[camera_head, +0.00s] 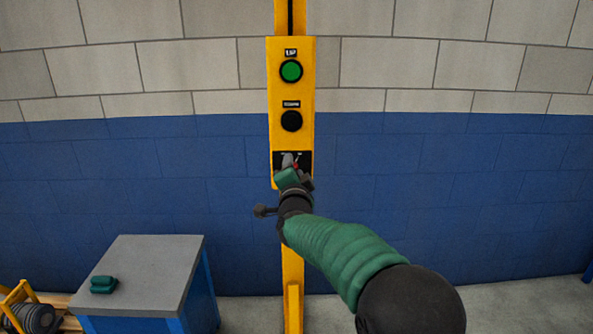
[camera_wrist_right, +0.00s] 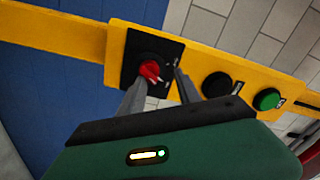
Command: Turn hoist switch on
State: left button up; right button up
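The hoist switch is a red rotary knob (camera_wrist_right: 149,70) on a black square plate (camera_wrist_right: 165,52), low on a yellow control panel (camera_wrist_right: 228,66). In the head view the black plate (camera_head: 305,157) sits at the panel's lower end, and my right gripper covers most of the knob. My right gripper (camera_head: 290,161) reaches up to the plate. In the right wrist view its two grey fingers (camera_wrist_right: 161,80) are apart, with the knob between their tips, closer to the left one. I cannot tell whether either finger touches it. My left gripper is not in view.
Above the switch on the panel are a black button (camera_head: 291,121) and a green button (camera_head: 291,71). A grey-topped blue table (camera_head: 155,262) with a small green object (camera_head: 103,285) stands at lower left. A brick wall (camera_head: 440,190) is behind. Floor at right is clear.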

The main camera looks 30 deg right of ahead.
jog(key=shift+o, duration=0.5)
jog(key=shift+w+a+f, duration=0.2)
jog(key=shift+a+f, duration=0.05)
jog(key=shift+f, duration=0.2)
jog(key=shift+f+y, duration=0.1)
jog(key=shift+y, duration=0.2)
jog(key=shift+d+f, duration=0.1)
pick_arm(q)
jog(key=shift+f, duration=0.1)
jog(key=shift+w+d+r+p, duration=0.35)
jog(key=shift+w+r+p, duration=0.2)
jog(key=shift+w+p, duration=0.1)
pick_arm(e)
jog(key=v, duration=1.6)
jog(key=shift+s+r, duration=0.4)
jog(key=shift+s, duration=0.05)
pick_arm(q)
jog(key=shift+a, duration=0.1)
